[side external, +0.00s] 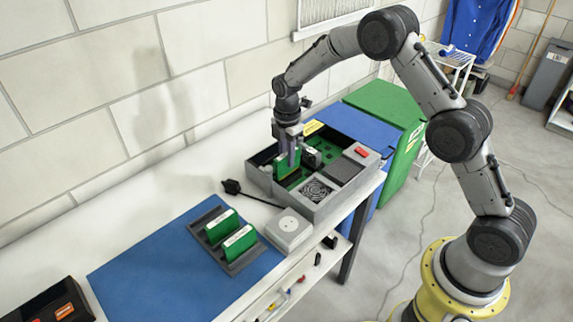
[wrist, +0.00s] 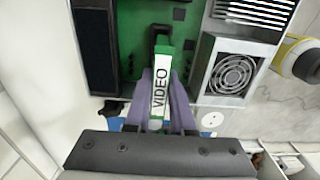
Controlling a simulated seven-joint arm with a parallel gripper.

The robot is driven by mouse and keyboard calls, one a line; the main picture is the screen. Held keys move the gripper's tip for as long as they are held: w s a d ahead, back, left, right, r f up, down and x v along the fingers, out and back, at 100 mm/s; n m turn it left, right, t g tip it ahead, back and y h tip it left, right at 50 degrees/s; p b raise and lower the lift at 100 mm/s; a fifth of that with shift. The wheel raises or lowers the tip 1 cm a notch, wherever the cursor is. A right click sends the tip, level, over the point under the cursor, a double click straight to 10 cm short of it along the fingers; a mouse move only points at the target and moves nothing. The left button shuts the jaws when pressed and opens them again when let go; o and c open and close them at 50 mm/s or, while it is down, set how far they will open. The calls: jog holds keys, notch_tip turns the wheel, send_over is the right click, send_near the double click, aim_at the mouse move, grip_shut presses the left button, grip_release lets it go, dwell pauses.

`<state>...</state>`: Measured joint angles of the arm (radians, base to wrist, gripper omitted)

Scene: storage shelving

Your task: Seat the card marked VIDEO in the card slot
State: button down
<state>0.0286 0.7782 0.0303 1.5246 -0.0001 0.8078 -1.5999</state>
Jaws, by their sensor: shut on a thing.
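My gripper (side external: 291,152) is shut on the green VIDEO card (wrist: 160,84), with one finger on each side of it. The white label reading VIDEO faces the wrist camera. In the side external view the card (side external: 283,165) hangs upright inside the open grey case (side external: 258,178), at its left part over the green circuit board (side external: 324,147). The wrist view also shows the board (wrist: 133,35) behind the card. The card and fingers hide its lower edge and the slot under it, so I cannot tell whether the card touches or enters the slot.
A fan (side external: 316,191) and a red switch (side external: 361,152) are in the case. A dark rack (side external: 243,263) with two green cards stands on the blue mat (side external: 150,265). A white-grey box (side external: 288,229) sits before the case. A black plug (side external: 231,186) lies left of it.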

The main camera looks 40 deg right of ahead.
jog(key=shift+w+f, duration=0.1)
jog(key=shift+f, duration=1.55)
jog(key=shift+f, duration=0.1)
jog(key=c, duration=0.8)
grip_release()
jog(key=shift+f, duration=0.1)
jog(key=shift+o, duration=0.2)
notch_tip(320, 180, up, 13)
jog(key=shift+f, duration=0.2)
